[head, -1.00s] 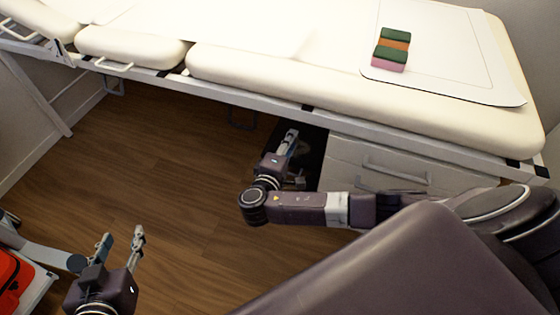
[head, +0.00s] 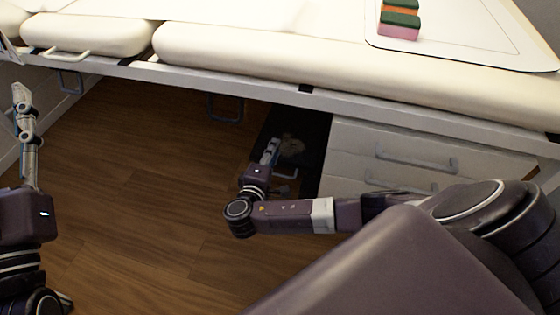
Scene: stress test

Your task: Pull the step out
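Under the padded examination table (head: 330,68) there is a dark, flat recessed part (head: 312,152) just left of the white drawers; it may be the step, but its shape is hard to make out in shadow. A pale patch shows on it. My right gripper (head: 278,160) is in front of this dark part, fingers pointing under the table and apart. I see nothing clearly between them, and cannot tell whether they touch it. My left gripper (head: 24,105) is at the far left, pointing up; its fingers overlap in this view.
White drawers (head: 400,165) with grey handles stand right of the dark part. Looped metal handles (head: 226,108) hang under the table edge. Coloured blocks (head: 400,18) lie on a white sheet on top. The wooden floor (head: 140,190) in the middle is clear.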

